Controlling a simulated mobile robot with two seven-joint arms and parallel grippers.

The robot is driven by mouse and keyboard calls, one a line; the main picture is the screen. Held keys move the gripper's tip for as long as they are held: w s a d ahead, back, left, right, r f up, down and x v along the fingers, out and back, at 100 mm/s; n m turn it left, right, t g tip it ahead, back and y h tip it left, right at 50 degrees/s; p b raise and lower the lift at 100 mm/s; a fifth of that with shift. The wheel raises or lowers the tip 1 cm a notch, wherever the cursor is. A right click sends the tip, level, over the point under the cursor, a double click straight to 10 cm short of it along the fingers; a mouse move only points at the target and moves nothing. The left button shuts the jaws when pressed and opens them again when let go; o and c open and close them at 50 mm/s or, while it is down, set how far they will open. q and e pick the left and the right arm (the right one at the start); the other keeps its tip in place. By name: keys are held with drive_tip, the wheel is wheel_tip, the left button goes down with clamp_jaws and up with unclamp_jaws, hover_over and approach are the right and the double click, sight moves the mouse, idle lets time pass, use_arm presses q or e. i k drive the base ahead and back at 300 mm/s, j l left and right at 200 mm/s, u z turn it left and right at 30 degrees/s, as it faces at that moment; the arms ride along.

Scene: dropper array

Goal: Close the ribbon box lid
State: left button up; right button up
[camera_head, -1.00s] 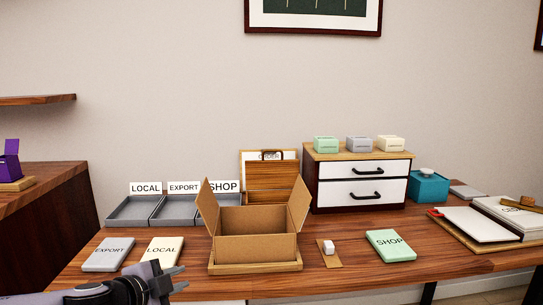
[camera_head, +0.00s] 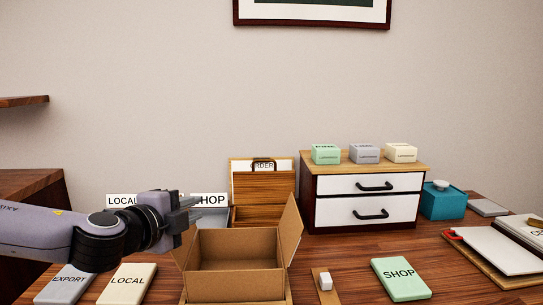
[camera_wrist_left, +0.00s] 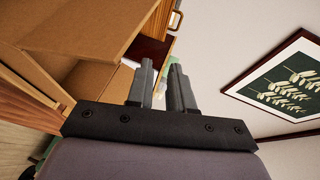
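No box in view is marked as a ribbon box. A wooden box (camera_head: 262,216) with a dark handle stands behind the cardboard box, its lid (camera_head: 262,187) raised. The cardboard box (camera_head: 237,284) in front is open, with its side flaps standing up. My left gripper (camera_head: 188,209) is beside the cardboard box's left flap, in front of the grey trays. It is empty, its fingers a little apart. In the left wrist view the gripper (camera_wrist_left: 165,85) also shows a gap between its fingers, with cardboard (camera_wrist_left: 75,28) at upper left. My right gripper is out of view.
A two-drawer cabinet (camera_head: 340,202) with small boxes on top stands right of the wooden box. A teal box (camera_head: 443,202) is beyond it. A SHOP pad (camera_head: 401,278) and a small white block (camera_head: 325,282) lie at right. LOCAL (camera_head: 128,283) and EXPORT pads lie at left.

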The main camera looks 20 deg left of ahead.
sight(275, 187)
drive_tip(key=i, duration=0.5)
drive_tip(key=i+j, duration=0.15)
drive_tip(key=i, duration=0.4)
